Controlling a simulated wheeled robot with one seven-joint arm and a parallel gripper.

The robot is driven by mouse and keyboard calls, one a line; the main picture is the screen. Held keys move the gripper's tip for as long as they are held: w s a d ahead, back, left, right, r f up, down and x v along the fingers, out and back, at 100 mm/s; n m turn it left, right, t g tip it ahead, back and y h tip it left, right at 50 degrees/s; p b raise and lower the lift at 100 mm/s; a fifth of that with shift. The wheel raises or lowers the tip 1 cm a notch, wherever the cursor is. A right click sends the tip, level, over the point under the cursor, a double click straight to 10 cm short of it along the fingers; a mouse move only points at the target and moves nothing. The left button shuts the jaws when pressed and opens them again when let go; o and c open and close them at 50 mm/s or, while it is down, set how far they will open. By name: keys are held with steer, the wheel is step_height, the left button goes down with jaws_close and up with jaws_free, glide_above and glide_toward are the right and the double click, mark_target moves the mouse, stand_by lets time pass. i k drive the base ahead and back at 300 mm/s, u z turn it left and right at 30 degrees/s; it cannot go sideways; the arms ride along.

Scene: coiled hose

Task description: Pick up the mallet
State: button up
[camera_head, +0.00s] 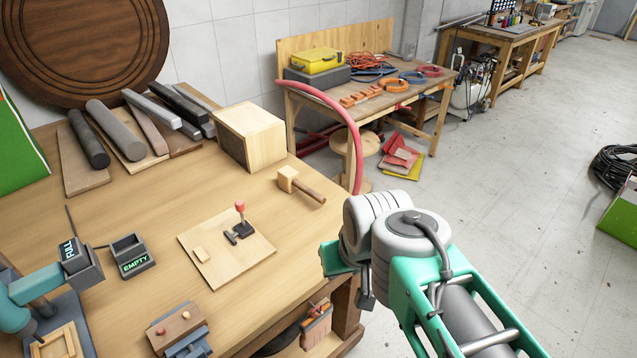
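The mallet (289,180) lies on the wooden workbench (225,320), near its right edge. It has a pale block head, and its brown handle points right and toward the front. My arm comes in from the lower right, with its grey and teal wrist beside the bench edge. My gripper (350,274) is mostly hidden behind the wrist, to the right and in front of the mallet and apart from it. I cannot see its fingers clearly or tell whether they are open.
A wooden box (249,137) stands behind the mallet. A thin board (228,250) with a red-knobbed lever (241,215) lies left of it. A red hose (350,125) arches behind the bench's right side. Bare benchtop surrounds the mallet. Open floor lies to the right.

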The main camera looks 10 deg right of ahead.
mark_target(288, 177)
steer(key=k, duration=0.5)
steer(key=z, duration=0.85)
steer(key=i, duration=0.9)
steer(key=u, duration=3.3)
